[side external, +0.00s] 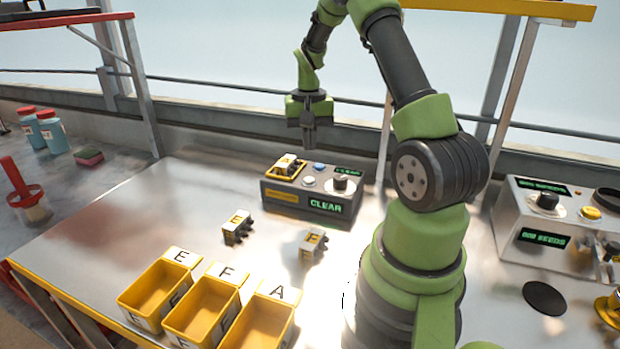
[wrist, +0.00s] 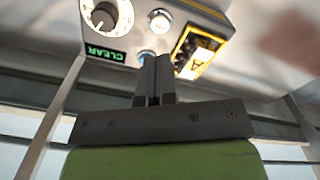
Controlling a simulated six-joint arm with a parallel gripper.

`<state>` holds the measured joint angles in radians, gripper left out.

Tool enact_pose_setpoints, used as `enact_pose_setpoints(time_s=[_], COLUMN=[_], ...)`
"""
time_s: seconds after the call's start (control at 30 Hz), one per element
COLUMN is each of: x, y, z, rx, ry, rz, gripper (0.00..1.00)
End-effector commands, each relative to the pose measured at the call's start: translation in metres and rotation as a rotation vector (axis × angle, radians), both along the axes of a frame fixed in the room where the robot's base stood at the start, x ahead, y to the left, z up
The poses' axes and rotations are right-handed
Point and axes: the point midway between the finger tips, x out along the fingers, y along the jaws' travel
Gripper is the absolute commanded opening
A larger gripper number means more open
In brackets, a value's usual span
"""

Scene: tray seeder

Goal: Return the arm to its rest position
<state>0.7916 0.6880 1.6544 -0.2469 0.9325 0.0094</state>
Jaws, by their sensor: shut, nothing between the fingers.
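My green arm reaches up and over the metal table. My gripper (side external: 309,136) hangs fingers-down above the back edge of the grey control box (side external: 282,202), clear of it. The fingers are shut with nothing between them, and they also show shut in the wrist view (wrist: 154,72). The box has a display reading CLEAR (side external: 325,206), a dial (side external: 342,180), a blue button (side external: 319,167) and a pale button (side external: 309,182). A yellow-framed slot on its top left holds a block (side external: 287,163), marked A in the wrist view (wrist: 197,61).
Two lettered blocks, one marked E (side external: 237,226) and one (side external: 313,243) marked F, lie on the table. Yellow bins E (side external: 150,291), F (side external: 196,313) and A (side external: 257,328) stand at the front. A seed machine (side external: 545,228) stands right; bottles (side external: 50,131) are far left.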

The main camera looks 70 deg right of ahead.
Motion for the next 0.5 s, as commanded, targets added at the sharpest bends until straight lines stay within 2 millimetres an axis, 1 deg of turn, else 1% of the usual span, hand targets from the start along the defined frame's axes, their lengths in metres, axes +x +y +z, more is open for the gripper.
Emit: enact_pose_setpoints(time_s=[0.43,0.5], x=[0.0002,0.0018], y=[0.0001,0.0027], z=[0.0019,0.0056], rx=[-0.001,-0.004], ry=[-0.001,-0.007], rz=[0.001,0.007], gripper=[0.0,0.0])
